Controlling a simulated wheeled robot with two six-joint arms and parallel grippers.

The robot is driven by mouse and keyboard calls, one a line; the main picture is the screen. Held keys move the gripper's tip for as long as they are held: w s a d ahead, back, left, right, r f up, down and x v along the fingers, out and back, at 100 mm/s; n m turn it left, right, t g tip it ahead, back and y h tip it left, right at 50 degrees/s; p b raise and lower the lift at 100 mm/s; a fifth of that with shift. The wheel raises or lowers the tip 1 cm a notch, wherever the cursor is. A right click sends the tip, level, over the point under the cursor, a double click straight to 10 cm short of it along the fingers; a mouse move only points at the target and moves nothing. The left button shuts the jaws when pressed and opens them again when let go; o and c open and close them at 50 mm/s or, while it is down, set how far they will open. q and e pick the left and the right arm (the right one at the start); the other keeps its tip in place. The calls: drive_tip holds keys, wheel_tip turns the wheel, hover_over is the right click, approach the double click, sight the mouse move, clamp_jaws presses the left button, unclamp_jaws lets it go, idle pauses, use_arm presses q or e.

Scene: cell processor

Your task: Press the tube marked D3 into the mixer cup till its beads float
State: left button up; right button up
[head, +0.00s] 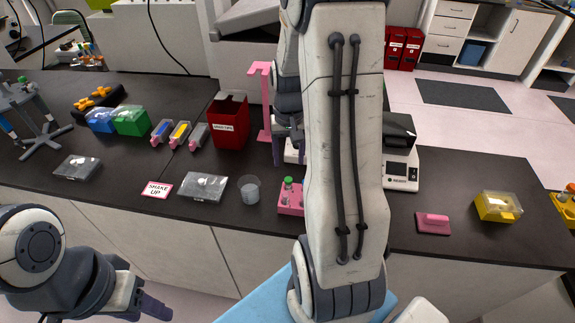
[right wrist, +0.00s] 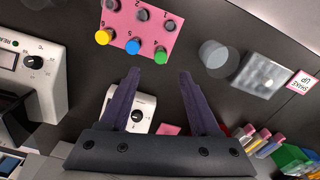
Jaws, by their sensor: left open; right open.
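A pink rack (right wrist: 140,28) holds tubes with yellow (right wrist: 104,37), blue (right wrist: 133,46) and green (right wrist: 161,55) caps, seen from above in the right wrist view. The D3 mark cannot be read on any tube. The rack's edge and the green cap (head: 288,181) show in the head view. My right gripper (right wrist: 159,78) is open and empty, with the green cap just beyond its fingertips. A white device with a black knob, likely the mixer (right wrist: 140,112), shows between its fingers; its cup is not clearly visible. My left gripper (head: 155,307) is open and empty at lower left, off the bench.
A clear beaker (head: 249,189) and a clear lidded box (head: 205,187) stand left of the rack. A white scale (head: 401,172) is to the right. A pink stand (head: 266,100) and a red bin (head: 230,122) are behind. My right arm blocks the head view's middle.

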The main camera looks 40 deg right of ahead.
sight(289, 179)
wheel_tip(289, 179, down, 9)
drive_tip(key=shift+a+f+p, duration=0.1)
drive_tip(key=shift+f+p, duration=0.05)
drive_tip(key=shift+p, duration=0.45)
clamp_jaws()
idle(1.4)
